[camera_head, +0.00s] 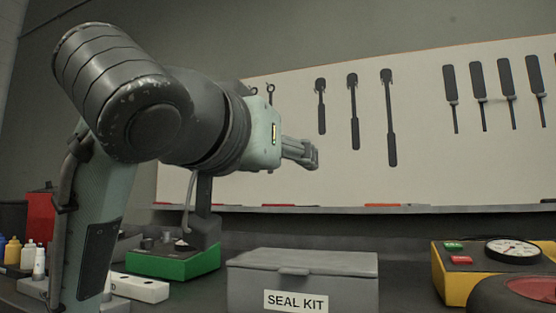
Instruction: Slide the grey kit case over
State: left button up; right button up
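The grey kit case (352,289) stands on the dark bench at the bottom middle of the head view. Its lid is shut, with a small latch at the front, and a white label reads "SEAL KIT". The picture's lower edge cuts off its base. My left gripper (314,154) is raised well above the case, in front of the tool board, pointing right. Its fingers are seen side-on and small, so their opening is unclear. It touches nothing that I can see. My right gripper is not in view.
A green-based device (176,264) stands left of the case. A white block (138,287) and several small bottles (27,255) are further left. A yellow box with a gauge (458,279) stands to the right, with bare bench between. A tool board (300,180) hangs behind.

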aim_at(248, 290)
jog(key=k+j, duration=0.2)
jog(key=k, duration=0.3)
jog(key=k+j, duration=0.2)
jog(key=k, duration=0.25)
jog(key=k+j, duration=0.2)
jog(key=k, duration=0.3)
